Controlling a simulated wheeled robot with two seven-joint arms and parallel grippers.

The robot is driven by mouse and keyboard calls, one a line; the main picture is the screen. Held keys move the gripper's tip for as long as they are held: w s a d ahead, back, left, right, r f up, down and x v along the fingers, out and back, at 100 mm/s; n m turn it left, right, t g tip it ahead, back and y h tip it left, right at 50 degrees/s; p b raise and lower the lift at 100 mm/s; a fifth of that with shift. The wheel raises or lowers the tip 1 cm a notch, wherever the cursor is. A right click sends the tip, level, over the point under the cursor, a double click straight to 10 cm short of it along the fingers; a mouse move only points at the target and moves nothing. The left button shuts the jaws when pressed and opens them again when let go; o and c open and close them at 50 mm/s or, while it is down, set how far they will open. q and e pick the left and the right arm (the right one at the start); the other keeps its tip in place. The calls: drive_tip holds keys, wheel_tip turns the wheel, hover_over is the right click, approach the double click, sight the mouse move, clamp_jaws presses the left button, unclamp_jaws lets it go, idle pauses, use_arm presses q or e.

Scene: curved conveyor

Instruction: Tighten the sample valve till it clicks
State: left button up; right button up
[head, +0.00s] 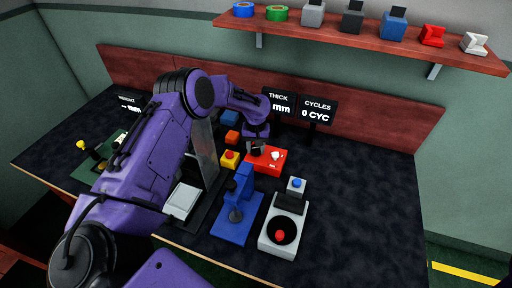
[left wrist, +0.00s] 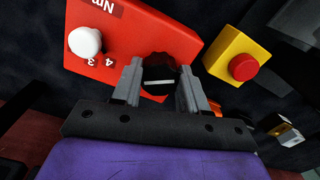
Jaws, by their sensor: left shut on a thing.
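A red box (head: 268,162) marked "Nm" stands on the dark bench below my left arm. It fills the top left of the left wrist view (left wrist: 120,40), with a white knob (left wrist: 85,41) beside the figures 3 and 4. A round black part with a pale bar across it, seemingly the sample valve (left wrist: 159,72), sits at the box's edge. My left gripper (left wrist: 161,80) has one finger on each side of this part and is shut on it. In the head view the left gripper (head: 257,149) partly hides the valve. My right gripper is not in view.
A yellow box with a red button (left wrist: 242,67) stands close to the right. A blue press (head: 238,210) and a grey station with a red knob (head: 284,222) stand in front. Display signs (head: 317,110) stand behind. The bench's right side is clear.

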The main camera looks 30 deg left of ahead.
use_arm(q)
drive_tip(key=shift+m+b, duration=0.3)
drive_tip(key=shift+m, duration=1.6)
drive_tip(key=o, duration=1.1)
drive_tip(key=shift+c, duration=0.2)
wheel_tip(320, 180, up, 11)
drive_tip(key=b, duration=0.2)
drive_tip(key=shift+f, duration=0.2)
